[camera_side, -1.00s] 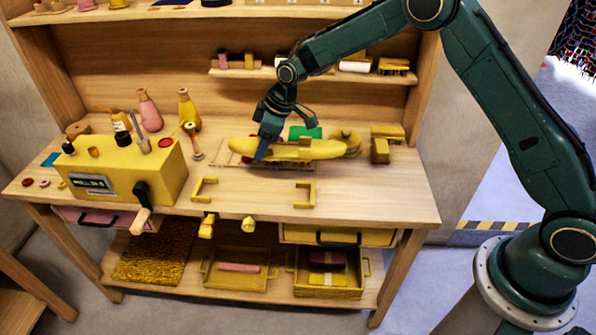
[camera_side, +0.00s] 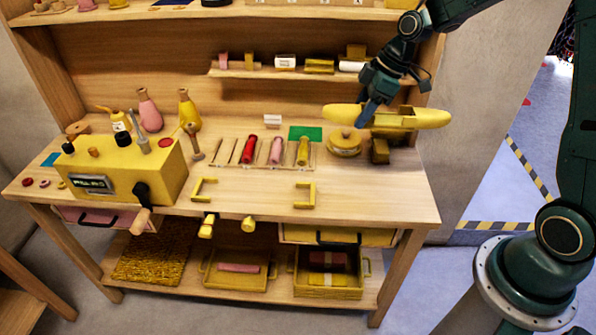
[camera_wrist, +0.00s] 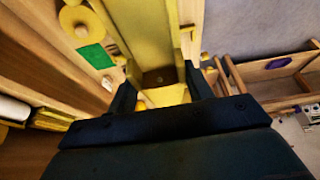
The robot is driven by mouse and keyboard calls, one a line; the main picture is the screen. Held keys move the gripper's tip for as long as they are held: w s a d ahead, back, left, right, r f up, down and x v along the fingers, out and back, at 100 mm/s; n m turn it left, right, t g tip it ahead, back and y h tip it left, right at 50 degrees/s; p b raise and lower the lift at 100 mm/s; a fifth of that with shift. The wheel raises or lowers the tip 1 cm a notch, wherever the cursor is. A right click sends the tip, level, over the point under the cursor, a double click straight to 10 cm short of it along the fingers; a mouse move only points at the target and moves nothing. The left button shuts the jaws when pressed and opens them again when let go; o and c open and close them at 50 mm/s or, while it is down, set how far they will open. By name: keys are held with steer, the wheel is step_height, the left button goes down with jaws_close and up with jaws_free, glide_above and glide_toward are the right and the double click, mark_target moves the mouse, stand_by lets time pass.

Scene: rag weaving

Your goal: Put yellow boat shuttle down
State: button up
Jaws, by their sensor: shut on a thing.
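The yellow boat shuttle (camera_side: 415,118) is long, with pointed ends, and is held level above the right part of the bench. My gripper (camera_side: 368,118) is shut on it left of its middle in the side view. In the wrist view the shuttle (camera_wrist: 145,30) runs up between my two fingers (camera_wrist: 160,98).
A tray (camera_side: 232,158) with red, pink and yellow bobbins lies left of the shuttle. A green patch (camera_side: 305,133) lies behind it. A yellow machine (camera_side: 125,172) stands at the left. Two yellow brackets (camera_side: 305,194) lie in front. The bench's right front is clear.

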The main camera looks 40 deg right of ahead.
glide_above(346, 185)
steer(key=d, duration=0.1)
steer(key=f, duration=1)
steer(key=s+f, duration=0.1)
steer(key=f, duration=0.5)
steer(key=shift+f, duration=0.1)
steer(key=shift+f, duration=1.9)
steer(key=shift+f, duration=0.1)
steer(key=o, duration=1.1)
steer(key=v, duration=1.2)
